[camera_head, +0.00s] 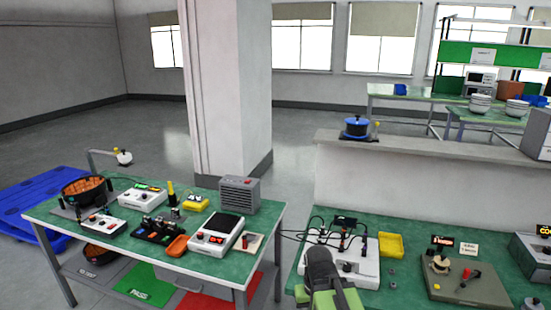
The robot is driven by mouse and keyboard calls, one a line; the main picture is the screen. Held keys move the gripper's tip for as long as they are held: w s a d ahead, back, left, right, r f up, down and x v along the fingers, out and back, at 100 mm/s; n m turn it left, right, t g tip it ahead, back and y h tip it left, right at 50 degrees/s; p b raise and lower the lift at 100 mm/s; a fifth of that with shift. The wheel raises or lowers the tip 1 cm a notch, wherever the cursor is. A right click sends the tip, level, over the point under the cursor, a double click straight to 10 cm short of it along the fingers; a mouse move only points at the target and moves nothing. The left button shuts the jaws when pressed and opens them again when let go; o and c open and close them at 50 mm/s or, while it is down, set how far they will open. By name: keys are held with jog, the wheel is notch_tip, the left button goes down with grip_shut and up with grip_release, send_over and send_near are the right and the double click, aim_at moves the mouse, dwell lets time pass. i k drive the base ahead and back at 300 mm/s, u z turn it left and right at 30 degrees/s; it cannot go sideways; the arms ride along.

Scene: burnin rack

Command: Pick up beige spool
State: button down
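A beige spool (439,265) with a dark centre stands upright on a grey-green board on the right-hand green table. The end of my arm (321,267), dark grey with green parts behind it, rises at the bottom centre, left of the spool and well apart from it. No fingertips can be made out, so I cannot tell whether my gripper is open or shut. Nothing is seen held in it.
Beside the spool on the board (480,291) is a red-handled part (467,273). The left table (265,225) is crowded; floor shows between the tables.

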aim_at(441, 263)
jog(key=u, duration=1.8)
jog(key=k, duration=1)
jog(key=z, duration=1.4)
jog(key=i, duration=0.95)
jog(key=u, duration=0.1)
